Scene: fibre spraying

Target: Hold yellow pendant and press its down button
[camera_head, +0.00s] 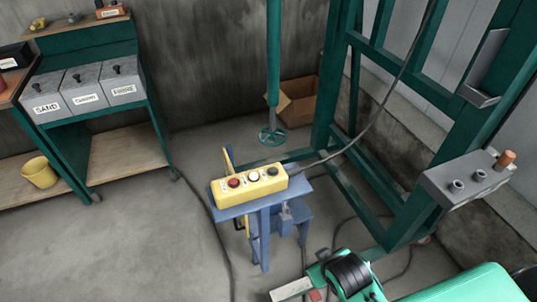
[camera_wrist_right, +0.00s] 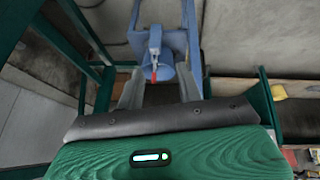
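The yellow pendant (camera_head: 248,187) lies on top of a blue stand (camera_head: 265,225) in the head view. Its top face has a red button (camera_head: 234,183), a white button (camera_head: 254,177) and a black button (camera_head: 272,171); their small markings are unreadable. A cable runs from its right end up to the right. In the right wrist view, my right gripper (camera_wrist_right: 160,90) has its two grey fingers apart with nothing between them, facing the blue stand (camera_wrist_right: 168,15). The pendant is not seen in that view. My left gripper is not in view.
A green frame (camera_head: 326,75) stands behind on the right, with a grey control box (camera_head: 465,180). Left are labelled grey bins (camera_head: 83,88) and a yellow bucket (camera_head: 39,172). A cardboard box (camera_head: 300,100) sits behind. Cables cross the floor; floor left of the stand is clear.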

